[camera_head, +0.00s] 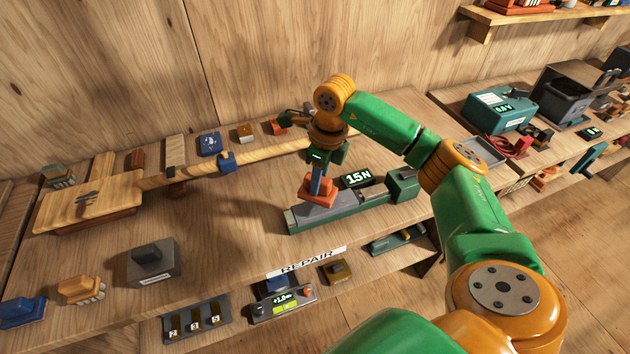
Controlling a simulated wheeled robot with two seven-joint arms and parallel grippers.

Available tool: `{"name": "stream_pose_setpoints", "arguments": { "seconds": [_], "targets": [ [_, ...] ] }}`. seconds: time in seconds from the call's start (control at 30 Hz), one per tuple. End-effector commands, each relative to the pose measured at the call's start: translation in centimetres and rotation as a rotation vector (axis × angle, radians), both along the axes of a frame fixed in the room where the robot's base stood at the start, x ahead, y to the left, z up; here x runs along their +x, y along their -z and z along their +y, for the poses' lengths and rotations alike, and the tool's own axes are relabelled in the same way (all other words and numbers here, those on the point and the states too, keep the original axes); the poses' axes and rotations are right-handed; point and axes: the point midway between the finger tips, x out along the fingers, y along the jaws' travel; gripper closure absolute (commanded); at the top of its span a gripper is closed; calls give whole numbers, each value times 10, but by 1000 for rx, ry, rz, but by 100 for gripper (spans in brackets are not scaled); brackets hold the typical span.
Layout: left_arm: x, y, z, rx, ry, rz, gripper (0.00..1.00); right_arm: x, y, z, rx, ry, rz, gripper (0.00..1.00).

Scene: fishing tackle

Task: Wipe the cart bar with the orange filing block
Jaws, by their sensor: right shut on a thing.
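The orange filing block (321,193) is in the middle of the head view. My right gripper (319,176) points down from above and is shut on it. Below the block lies a grey cart bar (310,211) on a long green base, with a display reading 15N (358,179) behind it. The block is at the bar's upper face, over its left half. I cannot tell if they touch. My left gripper is not in view.
A wooden paddle-shaped piece (90,200) with a long pole lies at the left and back. A REPAIR sign (306,262) marks the bench's front edge. A green meter box (499,109) stands at the right.

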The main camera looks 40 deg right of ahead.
Motion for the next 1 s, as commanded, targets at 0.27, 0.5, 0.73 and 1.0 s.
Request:
{"name": "stream_pose_setpoints", "arguments": {
  "seconds": [0.27,0.5,0.73,1.0],
  "targets": [
    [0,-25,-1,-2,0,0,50,-2,-30,-4,1,1,-1,100],
    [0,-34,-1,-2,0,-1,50,-3,-41,-6,1,2,-1,100],
    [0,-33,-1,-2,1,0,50,-3,-40,-6,1,2,-1,100],
    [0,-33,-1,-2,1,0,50,-3,-40,-6,1,1,-1,100]
  ]
}}
